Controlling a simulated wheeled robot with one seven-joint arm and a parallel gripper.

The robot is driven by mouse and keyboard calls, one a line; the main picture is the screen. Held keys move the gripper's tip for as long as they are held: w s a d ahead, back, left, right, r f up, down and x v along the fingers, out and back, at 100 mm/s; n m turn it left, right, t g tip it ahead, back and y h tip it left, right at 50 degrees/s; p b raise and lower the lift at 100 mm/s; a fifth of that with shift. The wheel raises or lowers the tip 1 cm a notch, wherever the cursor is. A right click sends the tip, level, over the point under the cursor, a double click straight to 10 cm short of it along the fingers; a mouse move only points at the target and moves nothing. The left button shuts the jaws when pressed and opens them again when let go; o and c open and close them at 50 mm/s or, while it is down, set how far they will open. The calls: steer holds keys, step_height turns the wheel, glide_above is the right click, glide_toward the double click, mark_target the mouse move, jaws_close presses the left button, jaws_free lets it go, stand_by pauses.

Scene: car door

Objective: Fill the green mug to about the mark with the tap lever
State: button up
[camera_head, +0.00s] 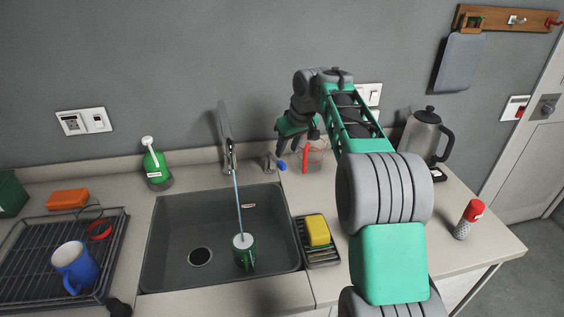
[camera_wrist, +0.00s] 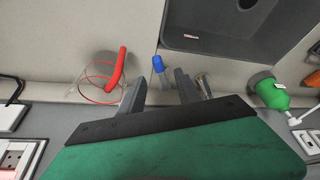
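The green mug (camera_head: 244,258) stands upright in the sink, under the tap (camera_head: 228,150). A thin stream of water (camera_head: 238,205) runs from the tap into the mug. The mug's top looks pale; I cannot make out the mark or exact level. The blue-tipped tap lever (camera_head: 281,165) is on the counter right of the tap. My gripper (camera_head: 293,146) is above and close to the lever. In the wrist view, the fingers of my gripper (camera_wrist: 160,88) are apart, with the blue lever tip (camera_wrist: 158,62) showing beyond the gap between them. I see no clear contact.
A clear jug with a red handle (camera_head: 306,155) stands close right of the lever. A green soap bottle (camera_head: 155,165) is left of the tap. A yellow sponge (camera_head: 317,229) lies on a rack beside the sink (camera_head: 170,245). A kettle (camera_head: 424,135) stands further right.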

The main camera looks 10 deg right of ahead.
mark_target(282, 162)
steer(key=x, duration=0.8)
steer(key=shift+w, duration=0.4)
jaws_close()
steer(key=shift+d, duration=0.1)
stand_by(0.8)
